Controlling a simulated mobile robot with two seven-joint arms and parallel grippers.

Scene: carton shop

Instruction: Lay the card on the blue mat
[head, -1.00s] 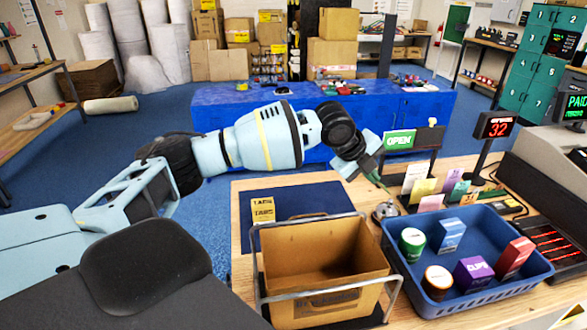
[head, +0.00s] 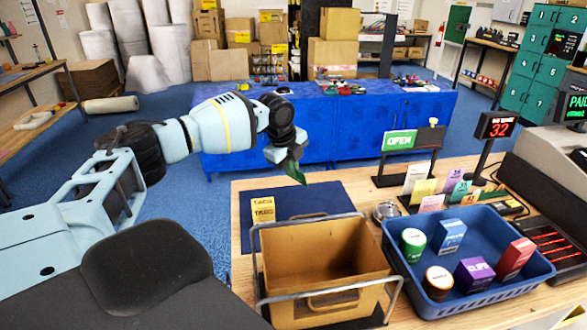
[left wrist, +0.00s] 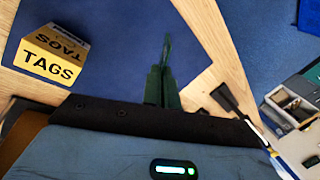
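The dark blue mat (head: 318,202) lies on the wooden counter behind the brown carton, and it fills the middle of the left wrist view (left wrist: 120,55). My left gripper (head: 290,163) is above the mat, pointing down. In the left wrist view its fingers (left wrist: 162,88) are close together on a thin dark green card (left wrist: 167,50), seen nearly edge-on. The card (head: 298,176) shows as a small green piece at the fingertips, apparently still above the mat. My right gripper is in neither view.
A yellow TAGS box (head: 262,210) stands at the mat's left end. An open carton (head: 325,262) in a wire frame is in front. A blue tray (head: 470,296) of goods, a bell (head: 386,210) and a card rack (head: 440,200) are on the right.

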